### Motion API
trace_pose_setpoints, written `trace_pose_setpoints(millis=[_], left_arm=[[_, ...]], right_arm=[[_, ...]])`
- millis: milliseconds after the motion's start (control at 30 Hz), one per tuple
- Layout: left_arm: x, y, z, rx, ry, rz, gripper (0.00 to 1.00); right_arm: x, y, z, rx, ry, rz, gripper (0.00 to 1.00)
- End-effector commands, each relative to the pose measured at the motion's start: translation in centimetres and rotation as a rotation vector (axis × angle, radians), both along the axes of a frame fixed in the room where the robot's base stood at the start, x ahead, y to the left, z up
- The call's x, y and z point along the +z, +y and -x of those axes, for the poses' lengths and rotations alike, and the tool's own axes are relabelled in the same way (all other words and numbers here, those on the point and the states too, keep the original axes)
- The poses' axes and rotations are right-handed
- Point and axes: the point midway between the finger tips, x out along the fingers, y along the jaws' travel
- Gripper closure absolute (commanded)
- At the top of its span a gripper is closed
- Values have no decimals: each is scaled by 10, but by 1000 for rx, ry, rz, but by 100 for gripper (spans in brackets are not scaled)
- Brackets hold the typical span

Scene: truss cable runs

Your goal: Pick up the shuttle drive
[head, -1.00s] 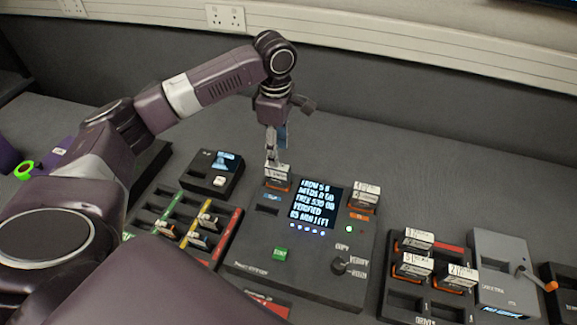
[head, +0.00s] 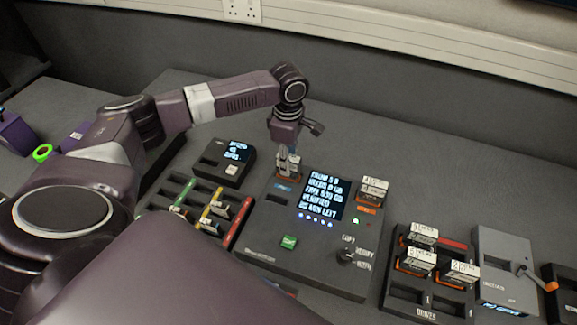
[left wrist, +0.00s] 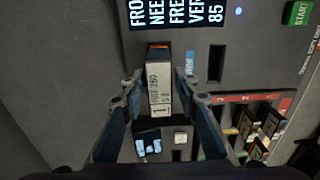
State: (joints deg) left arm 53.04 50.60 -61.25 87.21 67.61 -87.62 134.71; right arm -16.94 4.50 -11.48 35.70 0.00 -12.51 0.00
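A drive with a white label and an orange base, which I take as the shuttle drive (left wrist: 159,85), stands upright in the back left slot of the dark copy station (head: 262,228). My left gripper (head: 288,160) points down over it and hides much of it in the head view. In the left wrist view the fingers (left wrist: 160,88) are on either side of the drive, with what look like narrow gaps, so it looks open around it. The label's small text is only partly legible. My right gripper is not in view.
A second drive (head: 373,188) stands in the station's right slot. A small device with a lit screen (head: 223,162) is behind left. A rack with coloured strips (head: 178,198) is at left; a drive tray (head: 407,297) and a grey box with a lever (head: 507,262) are at right.

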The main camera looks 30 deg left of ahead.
Motion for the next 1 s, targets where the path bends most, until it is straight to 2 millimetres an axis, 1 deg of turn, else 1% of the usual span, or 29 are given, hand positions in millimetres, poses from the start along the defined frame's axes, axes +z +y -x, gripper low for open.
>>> trace_pose_setpoints(millis=[33,200,233,600,733,867,1000], left_arm=[[0,0,0,0,0,0,79],[0,0,0,0,0,0,98],[0,0,0,0,0,0,100],[2,0,-1,0,-2,1,100],[7,0,-1,0,-2,1,100],[20,0,-2,1,-4,1,100],[44,-1,-2,0,-6,2,100]], right_arm=[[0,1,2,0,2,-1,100],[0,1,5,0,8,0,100],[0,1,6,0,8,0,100],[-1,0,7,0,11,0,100],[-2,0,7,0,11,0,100],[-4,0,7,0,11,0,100],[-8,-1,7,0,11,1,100]])
